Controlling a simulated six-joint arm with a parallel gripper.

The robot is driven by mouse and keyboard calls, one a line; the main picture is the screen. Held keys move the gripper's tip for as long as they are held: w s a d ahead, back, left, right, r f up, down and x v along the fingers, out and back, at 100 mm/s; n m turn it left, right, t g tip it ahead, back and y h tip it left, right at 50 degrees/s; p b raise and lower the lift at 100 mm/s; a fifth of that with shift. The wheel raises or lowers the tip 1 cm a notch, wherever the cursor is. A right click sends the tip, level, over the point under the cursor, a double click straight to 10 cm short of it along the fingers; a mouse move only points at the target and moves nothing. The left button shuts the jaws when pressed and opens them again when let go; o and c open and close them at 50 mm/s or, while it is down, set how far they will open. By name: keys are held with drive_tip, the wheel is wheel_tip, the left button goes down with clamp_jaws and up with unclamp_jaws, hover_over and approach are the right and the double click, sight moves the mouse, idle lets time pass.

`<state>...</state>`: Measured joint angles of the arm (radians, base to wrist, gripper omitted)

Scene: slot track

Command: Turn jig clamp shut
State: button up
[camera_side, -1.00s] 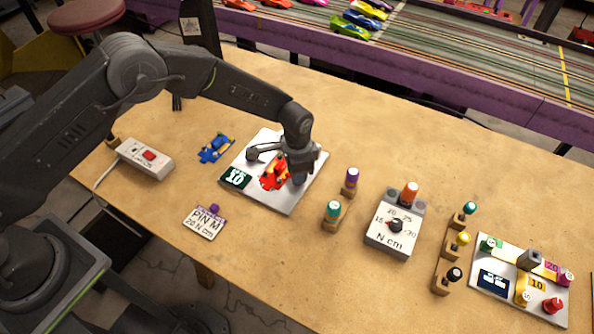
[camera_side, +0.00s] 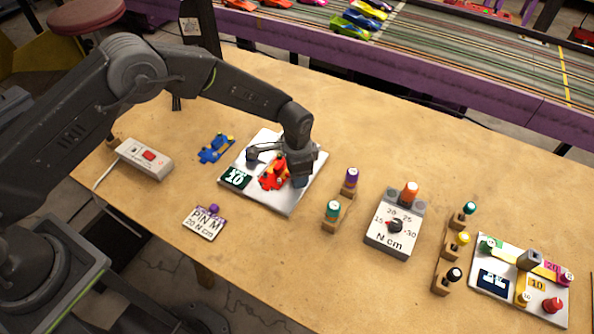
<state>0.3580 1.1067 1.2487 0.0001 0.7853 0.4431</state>
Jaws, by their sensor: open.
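The jig is a white plate (camera_side: 291,203) left of the table's middle, with a red part (camera_side: 270,180) on it and a dark green number display (camera_side: 235,178) at its left corner. A dark piece with a rounded end (camera_side: 253,154), which looks like the clamp, shows at the plate's upper left, beside my gripper. My gripper (camera_side: 296,177) is open and low over the right half of the plate, beside the red part. It hides part of the plate and of the red part. I cannot tell whether it touches the clamp.
A blue part (camera_side: 214,149) and a switch box (camera_side: 146,158) lie left of the jig. A PIN M card (camera_side: 204,223) lies in front. Capped drivers in wooden blocks (camera_side: 334,213), an N cm dial box (camera_side: 393,229) and a second white plate (camera_side: 482,306) stand to the right.

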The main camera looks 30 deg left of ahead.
wheel_tip(320, 180, up, 14)
idle(0.6)
drive_tip(key=shift+f, duration=0.1)
